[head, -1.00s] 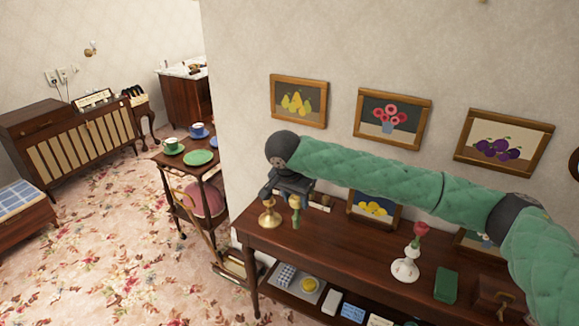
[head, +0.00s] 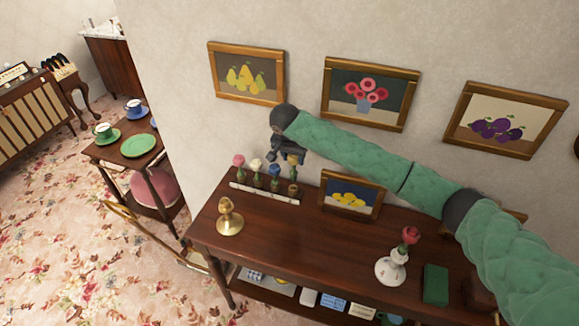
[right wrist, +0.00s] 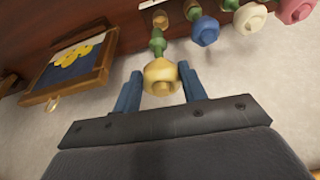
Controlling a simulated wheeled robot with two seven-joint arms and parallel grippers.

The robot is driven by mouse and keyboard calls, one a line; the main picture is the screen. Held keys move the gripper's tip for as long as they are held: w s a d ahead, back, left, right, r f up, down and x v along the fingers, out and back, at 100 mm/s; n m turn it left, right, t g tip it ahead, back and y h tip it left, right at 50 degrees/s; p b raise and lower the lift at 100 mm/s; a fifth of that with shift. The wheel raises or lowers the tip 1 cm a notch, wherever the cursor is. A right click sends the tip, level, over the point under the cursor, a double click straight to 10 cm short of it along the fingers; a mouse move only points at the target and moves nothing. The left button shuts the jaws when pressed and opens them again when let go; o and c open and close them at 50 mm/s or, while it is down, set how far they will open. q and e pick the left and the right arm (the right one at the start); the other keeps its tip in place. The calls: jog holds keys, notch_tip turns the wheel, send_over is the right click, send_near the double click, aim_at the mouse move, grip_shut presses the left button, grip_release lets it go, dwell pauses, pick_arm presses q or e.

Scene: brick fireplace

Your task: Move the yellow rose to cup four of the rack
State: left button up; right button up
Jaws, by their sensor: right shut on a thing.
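The yellow rose (right wrist: 162,75) is between the blue fingers of my right gripper (right wrist: 160,90), which is shut on it. Its green stem (right wrist: 157,43) points toward the end cup (right wrist: 160,18) of the rack; whether the tip is inside the cup, I cannot tell. In the head view my right gripper (head: 290,152) is over the right end of the rack (head: 262,194), partly hiding the yellow rose. The pink (head: 239,160), white (head: 256,165) and blue (head: 274,170) roses stand in the other cups. My left gripper is not in view.
The rack is at the back of a wooden sideboard (head: 300,235), against the wall. A brass holder (head: 229,220) stands in front of it. A lemon picture (head: 350,195) leans to its right. A white vase with a red rose (head: 391,268) and a green box (head: 435,285) are farther right.

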aim_at(294, 167)
jog(key=shift+w+d, duration=0.1)
jog(key=shift+w, duration=0.9)
jog(key=shift+w+n, duration=0.3)
jog(key=shift+n, duration=0.1)
jog(key=shift+s+r, duration=0.2)
jog(key=shift+r, duration=0.1)
jog(key=shift+s+r, duration=0.25)
jog(key=shift+s, duration=0.05)
jog(key=shift+w+f, duration=0.3)
jog(key=shift+w, duration=0.05)
jog(key=shift+s+r, duration=0.25)
jog(key=shift+s, duration=0.05)
jog(key=shift+w+f+p, duration=0.1)
jog(key=shift+f+p, duration=0.05)
jog(key=shift+p, duration=0.35)
jog(key=shift+f, duration=0.45)
jog(key=shift+f+b, duration=0.3)
jog(key=shift+f, duration=1)
jog(key=shift+f+b, duration=0.3)
jog(key=shift+f, duration=0.85)
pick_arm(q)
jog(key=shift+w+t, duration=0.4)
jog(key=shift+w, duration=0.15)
